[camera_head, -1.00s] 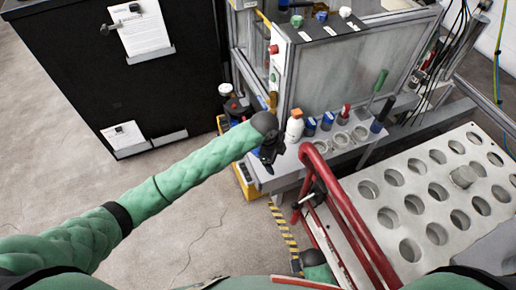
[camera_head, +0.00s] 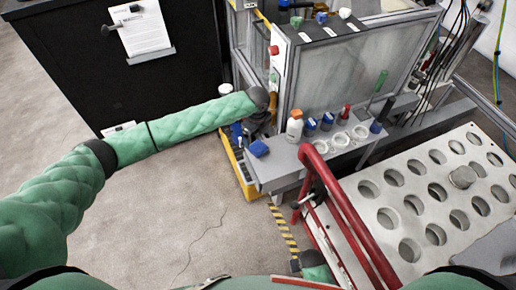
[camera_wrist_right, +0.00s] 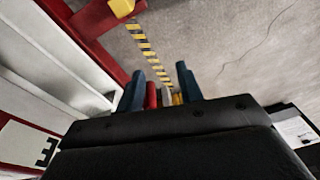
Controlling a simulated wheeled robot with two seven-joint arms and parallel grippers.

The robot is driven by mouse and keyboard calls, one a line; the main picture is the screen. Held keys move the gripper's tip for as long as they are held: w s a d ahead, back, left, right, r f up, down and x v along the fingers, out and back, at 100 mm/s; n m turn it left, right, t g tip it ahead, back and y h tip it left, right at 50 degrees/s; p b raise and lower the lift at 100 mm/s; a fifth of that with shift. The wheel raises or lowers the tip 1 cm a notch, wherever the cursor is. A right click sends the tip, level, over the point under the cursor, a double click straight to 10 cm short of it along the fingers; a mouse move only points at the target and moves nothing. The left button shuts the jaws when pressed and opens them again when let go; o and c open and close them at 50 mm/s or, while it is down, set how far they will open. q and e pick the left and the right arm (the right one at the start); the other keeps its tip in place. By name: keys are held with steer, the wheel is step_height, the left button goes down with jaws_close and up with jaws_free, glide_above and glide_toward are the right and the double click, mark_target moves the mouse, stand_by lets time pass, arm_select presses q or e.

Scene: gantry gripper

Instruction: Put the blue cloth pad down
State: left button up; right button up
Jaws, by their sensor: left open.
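The blue cloth pad (camera_head: 258,148) lies on the left front corner of the grey metal shelf in the head view. My left gripper (camera_head: 254,132) is just behind and above it, dark and partly hidden under my wrist. It is open, and the pad shows clear of it. In the right wrist view, the two blue fingers of my right gripper (camera_wrist_right: 161,88) stand apart. No held thing can be made out between them.
A white bottle with an orange cap (camera_head: 294,126), blue-capped jars (camera_head: 310,126) and white rings (camera_head: 340,141) stand on the shelf right of the pad. A red tubular rail (camera_head: 345,205) and a perforated plate (camera_head: 418,212) are at the right. A yellow crate (camera_head: 240,172) is below left.

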mark_target(258, 147)
arm_select(q)
steer(key=f+p, duration=0.1)
steer(key=f, duration=0.1)
steer(key=f+p, duration=0.1)
steer(key=f, duration=0.2)
steer(key=shift+s+d, duration=0.15)
steer(key=shift+d, duration=0.05)
steer(key=shift+f+p, duration=0.35)
steer(key=shift+f, duration=0.45)
arm_select(e)
step_height(258, 147, down, 9)
steer(key=s+d, duration=0.2)
steer(key=d, duration=0.1)
steer(key=shift+r+h, duration=0.15)
steer(key=shift+h, duration=0.15)
steer(key=shift+a, duration=0.1)
arm_select(q)
steer(key=c, duration=1.2)
steer(key=shift+o, duration=0.2)
steer(key=shift+r, duration=0.1)
